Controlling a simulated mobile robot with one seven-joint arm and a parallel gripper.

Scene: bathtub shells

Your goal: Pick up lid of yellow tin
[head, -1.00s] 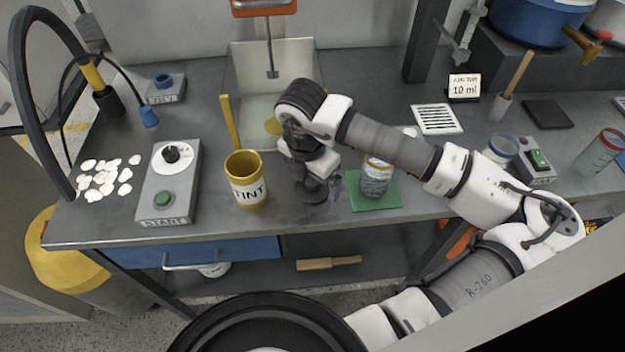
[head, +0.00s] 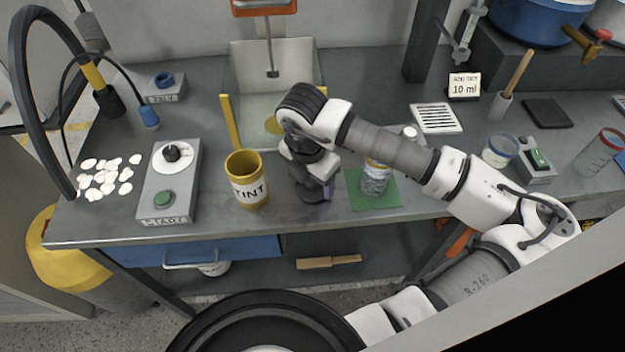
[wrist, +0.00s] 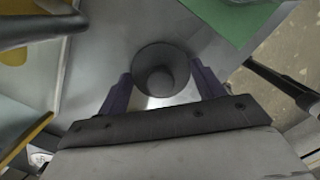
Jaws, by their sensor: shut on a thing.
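The yellow tin (head: 249,192), lettered TINT, stands upright and open at the top on the bench. My gripper (head: 322,192) is to its right, low over the bench. In the wrist view my purple fingers (wrist: 163,88) are on either side of a dark grey round piece with a knob (wrist: 148,58), shut on it; it looks like a lid. I cannot tell which of these is the tin's lid.
A jar (head: 376,182) on a green mat (head: 385,202) stands close right of my gripper. A grey box with dial and green button (head: 168,190) is left of the tin. A glass-walled hood with a yellow edge (head: 230,122) stands behind. The bench's front edge is near.

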